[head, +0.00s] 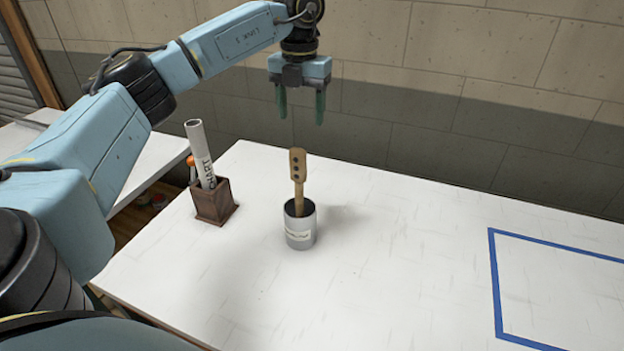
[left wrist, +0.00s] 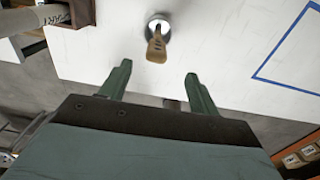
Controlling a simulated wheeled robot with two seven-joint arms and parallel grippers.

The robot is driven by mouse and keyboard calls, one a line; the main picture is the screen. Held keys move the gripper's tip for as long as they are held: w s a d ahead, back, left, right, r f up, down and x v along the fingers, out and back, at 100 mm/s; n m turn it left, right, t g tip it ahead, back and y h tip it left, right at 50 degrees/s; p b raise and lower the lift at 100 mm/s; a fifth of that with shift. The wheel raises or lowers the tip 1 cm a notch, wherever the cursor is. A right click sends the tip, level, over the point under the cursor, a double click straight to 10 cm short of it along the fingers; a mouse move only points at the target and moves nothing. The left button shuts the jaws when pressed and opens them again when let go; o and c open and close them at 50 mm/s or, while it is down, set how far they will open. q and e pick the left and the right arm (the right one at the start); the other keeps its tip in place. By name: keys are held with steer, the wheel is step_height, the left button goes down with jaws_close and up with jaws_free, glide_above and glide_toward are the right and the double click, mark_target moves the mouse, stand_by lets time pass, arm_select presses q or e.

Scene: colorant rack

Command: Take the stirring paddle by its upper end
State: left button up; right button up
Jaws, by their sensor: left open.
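The stirring paddle (head: 298,178) is a flat wooden stick with several dark holes in its broad upper end. It stands nearly upright in a grey metal can (head: 300,232) with a pale label on the white table. Its lower part is hidden inside the can. My left gripper (head: 301,112) is open and empty, pointing down, above the paddle's upper end and apart from it in the head view. In the left wrist view the paddle (left wrist: 156,48) and can (left wrist: 158,20) lie beyond the open fingertips (left wrist: 158,72). My right gripper is not in view.
A brown wooden holder (head: 214,203) with a rolled white chart (head: 200,152) and an orange-tipped item stands left of the can. Blue tape (head: 495,285) outlines an area at the right of the white table (head: 400,270). The table between is clear. A block wall stands behind.

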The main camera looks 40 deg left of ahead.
mark_target(297, 149)
arm_select(q)
steer(key=f, duration=0.4)
steer(key=s+f, duration=0.1)
steer(key=f, duration=0.1)
steer(key=f+p, duration=0.1)
steer(key=f, duration=0.2)
steer(key=shift+s, duration=0.2)
step_height(297, 149, down, 3)
steer(key=shift+r, duration=0.2)
steer(key=shift+f, duration=0.45)
steer(key=c, duration=1.3)
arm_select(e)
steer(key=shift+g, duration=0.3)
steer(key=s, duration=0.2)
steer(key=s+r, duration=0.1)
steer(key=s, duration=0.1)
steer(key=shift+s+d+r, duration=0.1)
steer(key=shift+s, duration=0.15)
